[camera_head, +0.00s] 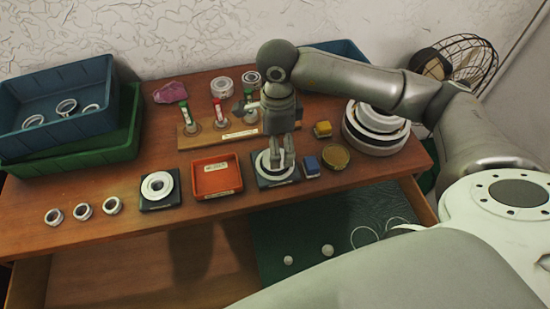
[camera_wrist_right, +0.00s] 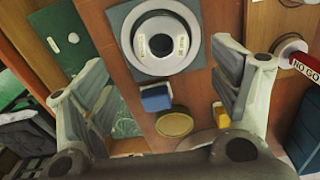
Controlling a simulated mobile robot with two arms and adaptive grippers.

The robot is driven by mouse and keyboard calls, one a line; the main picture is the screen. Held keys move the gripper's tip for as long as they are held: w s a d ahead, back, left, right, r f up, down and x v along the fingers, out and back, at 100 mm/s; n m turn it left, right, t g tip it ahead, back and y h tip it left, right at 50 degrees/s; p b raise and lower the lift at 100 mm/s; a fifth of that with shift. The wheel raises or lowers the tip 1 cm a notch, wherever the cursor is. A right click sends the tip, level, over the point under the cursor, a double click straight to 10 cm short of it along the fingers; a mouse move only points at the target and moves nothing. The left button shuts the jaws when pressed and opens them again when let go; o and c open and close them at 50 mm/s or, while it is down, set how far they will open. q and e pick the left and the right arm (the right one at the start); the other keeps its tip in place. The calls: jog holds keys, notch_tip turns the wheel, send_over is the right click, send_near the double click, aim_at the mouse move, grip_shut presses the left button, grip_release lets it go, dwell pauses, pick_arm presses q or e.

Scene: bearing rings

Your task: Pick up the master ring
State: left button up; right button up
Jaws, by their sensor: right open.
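A white ring (camera_head: 262,165) with a dark centre lies flat on a dark square plate (camera_head: 286,180) at the table's front, right of the orange tray. The right wrist view shows this ring (camera_wrist_right: 160,67) with small labels on its face, on its grey-green plate (camera_wrist_right: 121,18). My right gripper (camera_head: 282,160) points down over it, fingers apart, with nothing between them; whether they touch the ring is unclear. A similar ring (camera_head: 148,187) lies on another dark plate to the left. Which ring is the master ring cannot be read. My left gripper is not in view.
A blue block (camera_head: 311,167) and a brass disc (camera_head: 336,157) are close right of the plate. An orange tray (camera_head: 217,190) is left. Behind stands a wooden rack (camera_head: 195,139) with tubes. White stacked rings (camera_head: 374,140) stand right. An open drawer (camera_head: 310,225) lies below.

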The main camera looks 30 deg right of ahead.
notch_tip(320, 180, down, 4)
jog(key=shift+w+d+f+p, duration=0.1)
jog(key=shift+f+p, duration=0.05)
jog(key=shift+p, duration=0.55)
jog(key=shift+f, duration=0.65)
jog(key=c, duration=1.3)
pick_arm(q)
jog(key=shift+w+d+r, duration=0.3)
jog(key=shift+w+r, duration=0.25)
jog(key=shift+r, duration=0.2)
pick_arm(e)
jog(key=shift+w+r, duration=0.1)
jog(key=shift+c, duration=0.6)
jog(key=shift+r, duration=0.1)
